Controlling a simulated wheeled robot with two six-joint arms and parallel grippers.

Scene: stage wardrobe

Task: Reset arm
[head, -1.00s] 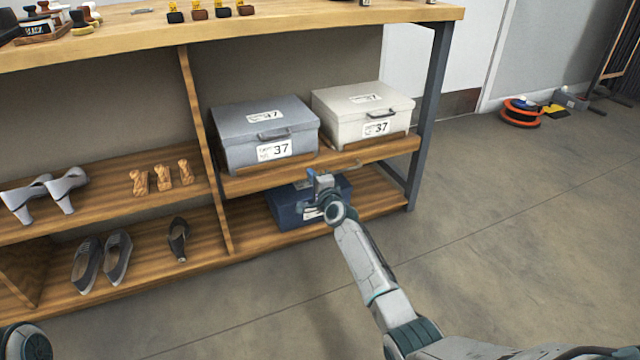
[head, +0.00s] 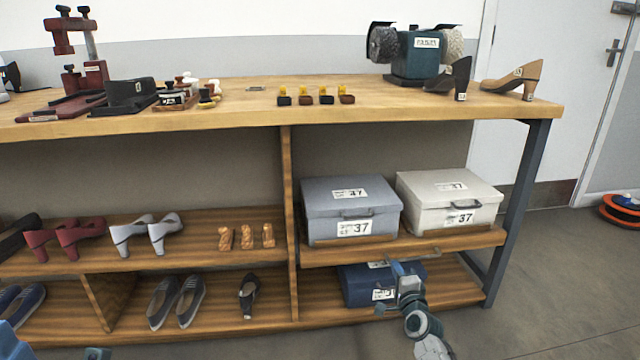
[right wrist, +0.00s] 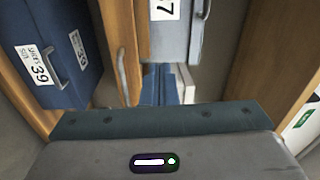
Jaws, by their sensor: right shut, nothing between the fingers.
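My right gripper (head: 398,277) is shut and empty in front of the lower right shelf. It overlaps the dark blue box (head: 357,287) in the head view, and I cannot tell whether it touches it. That box, labelled 39, shows at the left of the right wrist view (right wrist: 75,78). My gripper's dark body fills the bottom of that view.
Shoes fill the left shelves. The wooden bench top (head: 230,110) holds tools and shoes.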

